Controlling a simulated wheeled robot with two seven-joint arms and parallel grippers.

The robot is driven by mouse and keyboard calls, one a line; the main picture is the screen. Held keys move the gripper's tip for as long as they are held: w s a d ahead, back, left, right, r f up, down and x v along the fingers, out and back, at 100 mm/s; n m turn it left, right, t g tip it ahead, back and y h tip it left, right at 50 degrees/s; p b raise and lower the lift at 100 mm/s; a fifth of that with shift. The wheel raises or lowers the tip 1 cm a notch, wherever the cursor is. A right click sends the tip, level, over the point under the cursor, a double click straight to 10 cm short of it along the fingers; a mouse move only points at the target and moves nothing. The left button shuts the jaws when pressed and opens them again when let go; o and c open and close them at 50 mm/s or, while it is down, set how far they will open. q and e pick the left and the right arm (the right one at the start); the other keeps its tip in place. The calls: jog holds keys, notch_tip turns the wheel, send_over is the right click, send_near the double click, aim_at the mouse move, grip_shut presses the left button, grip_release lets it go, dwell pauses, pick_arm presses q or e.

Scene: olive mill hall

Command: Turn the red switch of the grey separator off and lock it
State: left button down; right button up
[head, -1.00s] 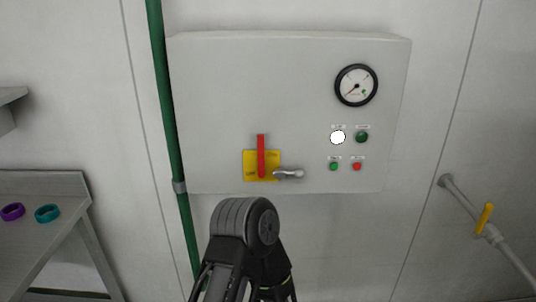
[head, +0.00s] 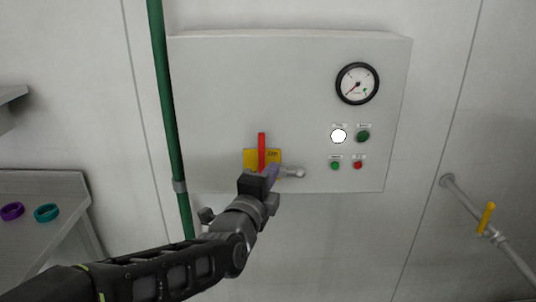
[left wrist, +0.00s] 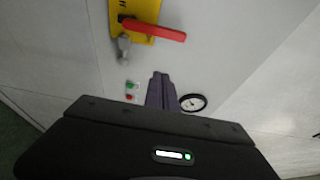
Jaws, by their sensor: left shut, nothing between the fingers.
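The grey separator's control box (head: 220,90) hangs on the wall. The red switch (head: 261,148) stands upright on a yellow plate (head: 249,157) low on the box. A small grey metal piece with a rounded end (head: 293,172) sticks out to the right beside the plate. My left gripper (head: 271,176) is shut and empty, in front of the plate's lower part and partly hiding it. In the left wrist view the fingers (left wrist: 160,90) are apart from the red switch (left wrist: 153,29), the yellow plate (left wrist: 146,9) and the grey piece (left wrist: 123,47). My right gripper is out of view.
The box also carries a gauge (head: 357,83), a lit white lamp (head: 338,136), a dark green lamp (head: 363,136) and small green (head: 335,166) and red (head: 358,165) buttons. A green pipe (head: 167,100) runs down at left; a yellow-handled valve (head: 486,218) is at right.

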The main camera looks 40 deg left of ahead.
aim_at(262, 155)
pick_arm(q)
jog(key=shift+w, duration=0.1)
jog(key=p+x, duration=0.2)
jog(key=x, duration=0.8)
jog(key=shift+w+a+f, duration=0.1)
jog(key=shift+w, duration=0.05)
jog(key=s+a, duration=0.2)
jog(key=a, duration=0.1)
jog(key=shift+s+p, duration=0.35)
jog(key=shift+s, duration=0.05)
